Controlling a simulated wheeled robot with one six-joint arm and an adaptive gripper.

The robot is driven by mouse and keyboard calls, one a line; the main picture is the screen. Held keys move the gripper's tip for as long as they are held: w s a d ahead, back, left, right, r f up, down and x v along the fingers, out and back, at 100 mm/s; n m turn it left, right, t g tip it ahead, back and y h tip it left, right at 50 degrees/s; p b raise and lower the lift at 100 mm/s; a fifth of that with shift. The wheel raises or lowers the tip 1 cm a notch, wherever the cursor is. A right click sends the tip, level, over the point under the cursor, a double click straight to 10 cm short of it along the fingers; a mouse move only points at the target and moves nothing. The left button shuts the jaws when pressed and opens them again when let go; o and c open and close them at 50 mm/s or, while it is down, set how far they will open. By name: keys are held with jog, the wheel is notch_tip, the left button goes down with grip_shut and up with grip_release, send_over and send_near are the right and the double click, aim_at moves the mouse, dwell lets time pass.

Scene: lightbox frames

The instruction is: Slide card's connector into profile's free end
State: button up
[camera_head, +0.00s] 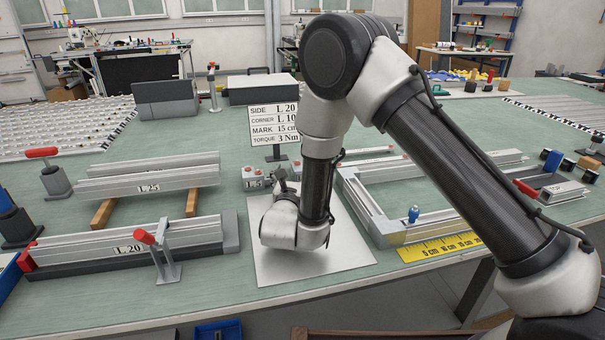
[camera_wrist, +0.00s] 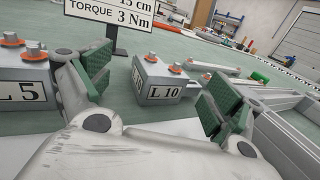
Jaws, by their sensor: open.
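The sign card (camera_head: 275,122) lists side L 20, corner L 10, mark 15 cm and torque 3 Nm. The corner connector L 10 (camera_wrist: 165,92), a grey metal block with orange-ringed screws on top, stands ahead between my fingers in the wrist view. My gripper (camera_wrist: 157,88) is open with green pads spread either side, not visibly touching it. A second connector, L 5 (camera_wrist: 22,75), stands left of my left finger. In the head view my gripper (camera_head: 284,183) is partly hidden by my arm. The aluminium profile frame (camera_head: 362,205) lies to the right; I cannot tell its free end.
A bare metal plate (camera_head: 300,262) lies under my wrist. Profiles L 25 (camera_head: 150,186) and L 20 (camera_head: 125,248), with a red-handled clamp (camera_head: 160,255), occupy the left. A yellow ruler (camera_head: 440,247) runs along the frame's front, beside a small blue-topped part (camera_head: 413,214).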

jog(key=shift+w+d, duration=0.1)
jog(key=shift+w, duration=0.6)
jog(key=w, duration=0.6)
jog(key=shift+d, duration=0.35)
jog(key=shift+r, duration=0.1)
jog(key=c, duration=1.3)
